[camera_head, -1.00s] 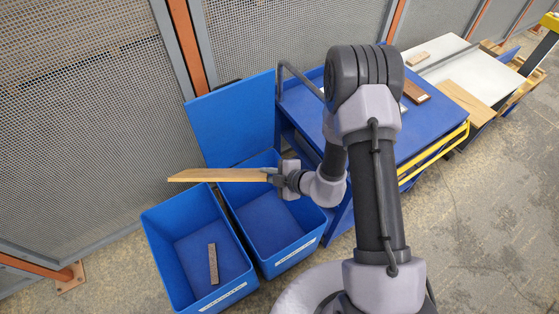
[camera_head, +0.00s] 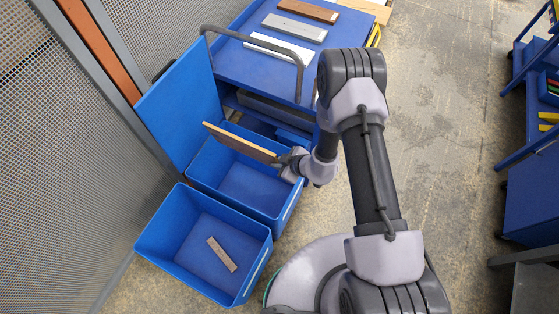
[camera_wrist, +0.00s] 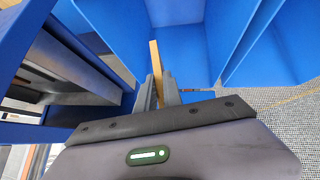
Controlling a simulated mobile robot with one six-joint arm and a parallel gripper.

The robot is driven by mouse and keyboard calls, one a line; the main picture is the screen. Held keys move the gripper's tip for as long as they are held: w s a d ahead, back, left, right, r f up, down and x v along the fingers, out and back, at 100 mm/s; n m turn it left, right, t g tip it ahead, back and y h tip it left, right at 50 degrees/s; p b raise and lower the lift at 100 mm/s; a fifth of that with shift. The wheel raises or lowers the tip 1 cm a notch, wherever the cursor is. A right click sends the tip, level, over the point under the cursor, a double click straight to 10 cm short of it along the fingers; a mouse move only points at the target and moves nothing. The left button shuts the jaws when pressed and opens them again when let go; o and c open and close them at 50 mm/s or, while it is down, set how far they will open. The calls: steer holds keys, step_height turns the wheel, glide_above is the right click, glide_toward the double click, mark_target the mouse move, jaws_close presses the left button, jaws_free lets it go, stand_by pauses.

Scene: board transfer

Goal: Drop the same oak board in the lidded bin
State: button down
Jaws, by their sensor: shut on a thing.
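The oak board (camera_head: 238,142) is a long, thin, light brown piece. My gripper (camera_head: 285,162) is shut on its right end in the head view. The board juts out to the upper left, above the lidded bin (camera_head: 252,188), a blue bin whose raised lid (camera_head: 183,108) stands at its back. The bin's floor looks bare where it shows. In the wrist view the board (camera_wrist: 156,62) sits between the fingers of my gripper (camera_wrist: 166,92), seen narrow, with the blue bin walls beyond it.
A second blue bin (camera_head: 160,222) without a visible lid stands in front, with a small brown board (camera_head: 221,254) inside. A blue cart (camera_head: 225,62) with several boards on top stands behind. Mesh fencing (camera_head: 50,150) is at left. Open floor (camera_head: 435,150) lies to the right.

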step_height(320, 180, down, 14)
steer(key=b, duration=1)
steer(key=shift+s, duration=0.2)
steer(key=shift+r, duration=0.1)
steer(key=c, duration=1.4)
jaws_free()
steer(key=p+v, duration=0.6)
steer(key=v, duration=1.1)
steer(key=shift+d+r+p, duration=0.15)
steer(key=shift+p, duration=0.2)
steer(key=shift+s, duration=0.1)
